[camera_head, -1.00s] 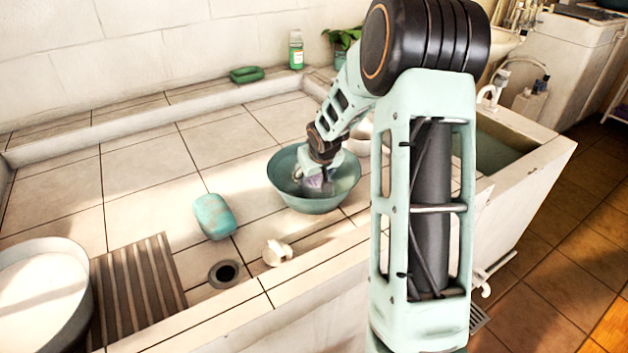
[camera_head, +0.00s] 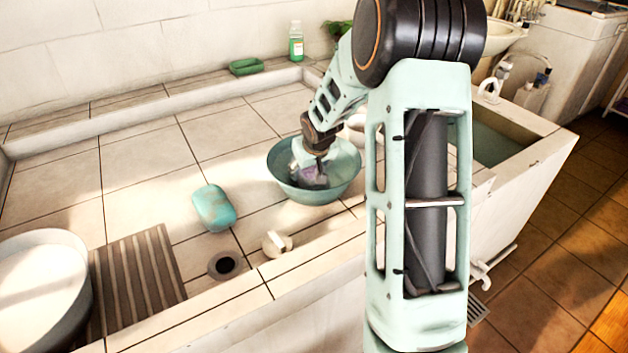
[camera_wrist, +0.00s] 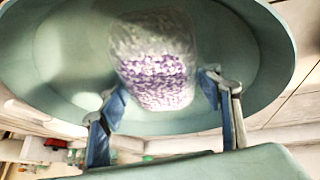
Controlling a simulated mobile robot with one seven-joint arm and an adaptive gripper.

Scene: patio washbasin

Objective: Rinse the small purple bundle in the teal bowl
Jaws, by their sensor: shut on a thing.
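The teal bowl (camera_head: 345,178) stands on the tiled counter and appears to hold water. My gripper (camera_head: 314,172) reaches down into it and is shut on the small purple bundle (camera_head: 311,178). In the wrist view, the bundle (camera_wrist: 156,80) looks like purple grains or flowers inside a pale, see-through wrapping, held between the two blue-sided fingers (camera_wrist: 165,98). The bowl (camera_wrist: 270,50) surrounds it there. My wrist partly hides the bundle in the head view, and I cannot tell how deep it sits in the water.
A teal soap bar (camera_head: 214,208) lies left of the bowl. A drain hole (camera_head: 225,265) and a white knob (camera_head: 277,244) are near the front edge. A slatted board (camera_head: 135,280) and a white basin (camera_head: 40,290) stand at left. A green bottle (camera_head: 296,42) stands at the back.

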